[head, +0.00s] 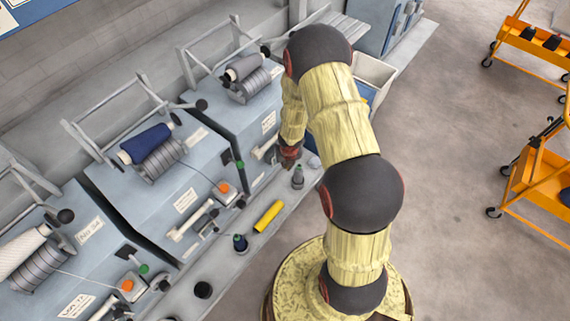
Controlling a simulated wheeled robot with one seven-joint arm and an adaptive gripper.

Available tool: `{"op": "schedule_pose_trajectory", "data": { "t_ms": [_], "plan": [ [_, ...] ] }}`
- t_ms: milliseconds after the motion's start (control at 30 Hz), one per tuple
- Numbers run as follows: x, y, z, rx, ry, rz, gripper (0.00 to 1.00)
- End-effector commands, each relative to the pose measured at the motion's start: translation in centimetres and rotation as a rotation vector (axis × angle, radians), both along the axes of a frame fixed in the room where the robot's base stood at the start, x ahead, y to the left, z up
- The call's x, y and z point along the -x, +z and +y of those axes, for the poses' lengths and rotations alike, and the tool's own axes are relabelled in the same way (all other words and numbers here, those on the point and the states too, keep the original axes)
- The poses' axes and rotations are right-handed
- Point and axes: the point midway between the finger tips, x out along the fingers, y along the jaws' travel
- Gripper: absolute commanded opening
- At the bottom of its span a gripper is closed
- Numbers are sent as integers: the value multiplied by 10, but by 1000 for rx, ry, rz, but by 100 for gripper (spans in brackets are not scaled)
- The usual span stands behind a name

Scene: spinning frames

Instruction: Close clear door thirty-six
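I cannot make out a clear door or the number thirty-six in the head view. A row of blue-grey spinning machine units runs from lower left to upper middle. The nearest unit to my arm (238,118) has a white label, too small to read. My gripper (290,156) is a small dark and red shape at the front of this unit, beside a white bar. My arm hides part of the unit's right side. I cannot tell whether the gripper touches anything, or whether its fingers are open or shut.
A grey ledge along the units holds a grey spool (298,177), a yellow cylinder (268,216) and a dark blue spool (240,243). A pale bin (376,76) stands behind my arm. Orange trolleys (545,180) stand at right; the floor between is clear.

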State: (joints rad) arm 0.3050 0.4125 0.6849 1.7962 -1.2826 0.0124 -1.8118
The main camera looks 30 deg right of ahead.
Motion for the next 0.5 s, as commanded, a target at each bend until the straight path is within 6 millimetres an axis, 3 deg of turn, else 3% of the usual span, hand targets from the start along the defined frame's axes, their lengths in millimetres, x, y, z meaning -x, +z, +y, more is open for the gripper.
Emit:
{"op": "schedule_pose_trajectory", "data": {
  "t_ms": [500],
  "plan": [
    [-7,0,-7,0,143,-1,0]
  ]
}}
